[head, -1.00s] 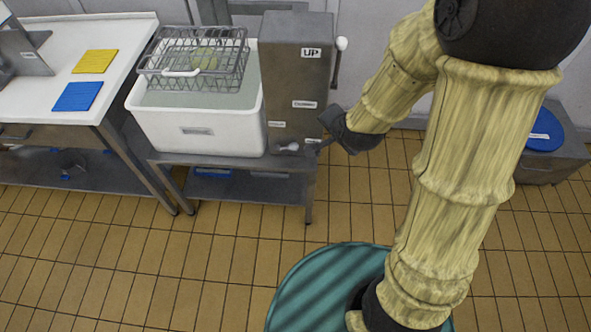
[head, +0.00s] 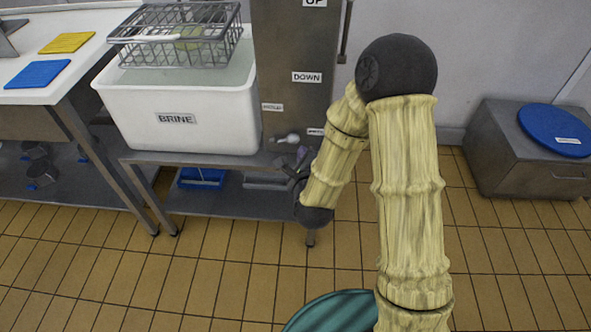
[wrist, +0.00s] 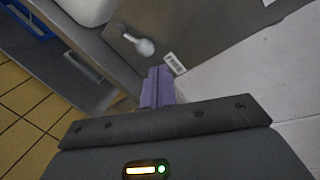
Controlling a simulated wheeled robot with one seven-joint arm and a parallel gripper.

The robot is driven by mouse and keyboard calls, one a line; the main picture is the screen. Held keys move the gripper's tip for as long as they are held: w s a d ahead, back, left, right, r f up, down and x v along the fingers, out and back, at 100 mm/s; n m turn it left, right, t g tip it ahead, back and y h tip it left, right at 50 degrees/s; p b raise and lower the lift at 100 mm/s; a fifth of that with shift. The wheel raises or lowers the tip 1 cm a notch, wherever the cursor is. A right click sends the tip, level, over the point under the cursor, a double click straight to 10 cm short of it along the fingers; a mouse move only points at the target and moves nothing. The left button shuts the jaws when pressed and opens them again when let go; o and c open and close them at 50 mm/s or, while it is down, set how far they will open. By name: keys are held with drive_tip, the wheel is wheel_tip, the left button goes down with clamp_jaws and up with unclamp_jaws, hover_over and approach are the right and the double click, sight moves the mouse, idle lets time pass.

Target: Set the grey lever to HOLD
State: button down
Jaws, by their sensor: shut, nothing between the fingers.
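The small grey lever (head: 287,138) sits low on the front of the grey metal housing (head: 290,50), its pale rounded knob pointing right. It also shows in the wrist view (wrist: 140,45). One small plate (head: 272,107) is above it to the left, another (head: 316,132) to its right; I cannot read either surely. The right plate also shows in the wrist view (wrist: 174,63). My gripper (head: 302,153) is shut and empty, just below and right of the lever. Its purple fingers (wrist: 157,88) point toward the housing, with a visible gap to the knob.
A white tub (head: 180,115) marked BRINE stands left of the housing on a metal stand, with a wire basket (head: 178,40) above. A plate reading DOWN (head: 307,77) is higher on the housing, and a dark side lever (head: 346,35) is on its right. Floor ahead is clear.

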sight(288, 140)
wheel_tip(288, 140, down, 13)
drive_tip(key=s+a+m+t+h+b, duration=0.1)
drive_tip(key=s+m+t+h+b, duration=0.1)
drive_tip(key=m+b, duration=0.7)
drive_tip(key=t+b, duration=0.1)
drive_tip(key=b, duration=0.2)
drive_tip(key=shift+t, duration=0.4)
drive_tip(key=shift+f, duration=0.1)
drive_tip(key=shift+w, duration=0.2)
drive_tip(key=w+b, duration=0.1)
drive_tip(key=w, duration=0.9)
drive_tip(key=shift+r+b, duration=0.2)
drive_tip(key=shift+b, duration=0.2)
drive_tip(key=r, duration=0.1)
drive_tip(key=a+r, duration=0.1)
drive_tip(key=r, duration=0.1)
drive_tip(key=shift+w, duration=0.2)
drive_tip(key=shift+a+r, duration=0.15)
drive_tip(key=shift+r, duration=0.2)
